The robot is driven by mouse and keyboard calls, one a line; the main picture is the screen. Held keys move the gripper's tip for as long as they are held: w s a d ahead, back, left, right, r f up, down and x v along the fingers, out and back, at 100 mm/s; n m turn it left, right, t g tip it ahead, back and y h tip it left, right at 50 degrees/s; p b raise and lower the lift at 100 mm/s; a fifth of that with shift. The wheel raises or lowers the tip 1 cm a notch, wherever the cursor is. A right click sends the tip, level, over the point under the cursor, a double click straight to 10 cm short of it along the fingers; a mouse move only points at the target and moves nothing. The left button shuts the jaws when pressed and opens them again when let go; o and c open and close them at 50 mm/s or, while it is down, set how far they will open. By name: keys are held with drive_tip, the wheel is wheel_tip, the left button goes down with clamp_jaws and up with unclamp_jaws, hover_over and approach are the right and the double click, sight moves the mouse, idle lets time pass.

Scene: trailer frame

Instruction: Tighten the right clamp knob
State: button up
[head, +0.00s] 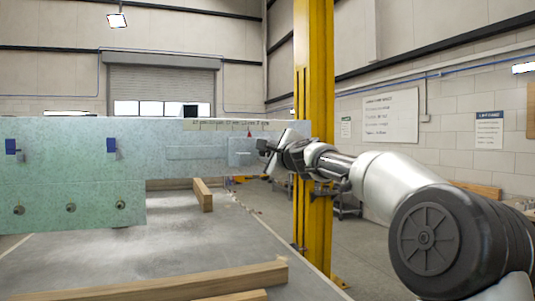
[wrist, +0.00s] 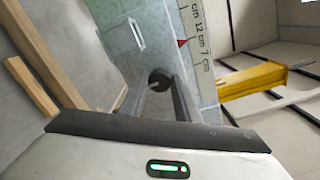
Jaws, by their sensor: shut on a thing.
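The knob (wrist: 159,76) is a small dark round piece in the wrist view, on the pale green frame face. My gripper (wrist: 160,86) reaches it with one finger on each side and is shut on it. In the head view my gripper (head: 268,154) is at the right part of the long green frame beam (head: 190,168). The knob cannot be made out clearly there, behind the gripper. A scale strip with numbers (wrist: 196,38) and a red pointer (wrist: 182,43) lies beside the knob; the pointer also shows in the head view (head: 249,134).
A larger green plate (head: 70,180) with two blue pieces (head: 111,145) and several round fittings (head: 71,207) stands at left. Wooden beams (head: 203,195) lie on the grey table (head: 150,250). A yellow column (head: 313,100) rises behind my gripper.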

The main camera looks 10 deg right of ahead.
drive_tip(key=o, duration=1)
drive_tip(key=shift+o, duration=0.2)
drive_tip(key=s+d+b, duration=0.3)
drive_tip(key=s+b, duration=0.7)
drive_tip(key=s, duration=0.7)
drive_tip(key=shift+d, duration=0.2)
drive_tip(key=shift+a, duration=0.1)
